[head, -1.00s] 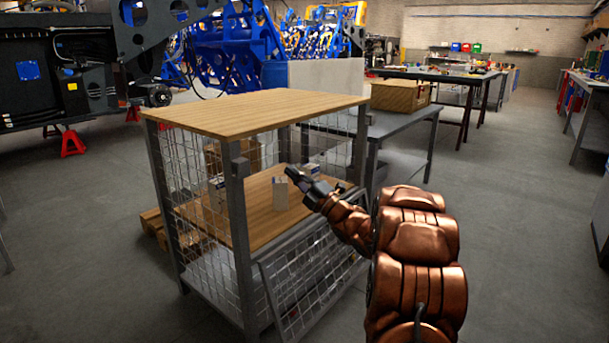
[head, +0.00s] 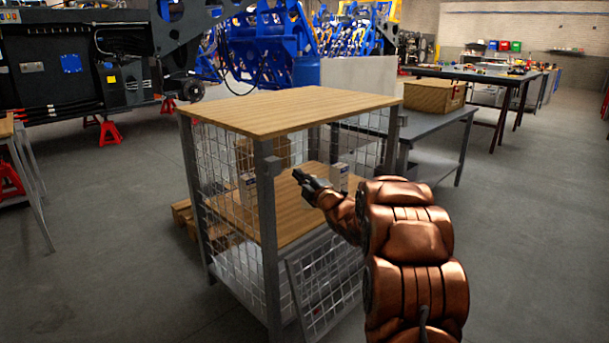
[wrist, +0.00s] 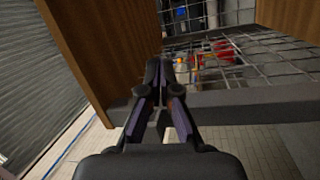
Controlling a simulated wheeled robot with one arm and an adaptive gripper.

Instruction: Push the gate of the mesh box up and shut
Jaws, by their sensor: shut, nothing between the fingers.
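The mesh box (head: 270,232) has a grey metal frame, a wooden top and a wooden shelf inside. Its mesh gate (head: 322,290) hangs low at the open front side, slanting outward at the bottom right of the box; my arm covers its right part. My gripper (head: 299,179) is in front of the upper opening, above the gate, just right of the near corner post. In the wrist view my gripper (wrist: 158,72) is shut and empty. A grey bar and wire mesh (wrist: 280,60) show beyond it there. I cannot tell whether the fingers touch the box.
Small cartons (head: 340,177) stand on the shelf behind my gripper. A grey table (head: 440,130) with a wooden crate (head: 436,96) stands behind the box. The floor to the right is clear (head: 530,230). A bench edge (head: 22,150) shows at far left.

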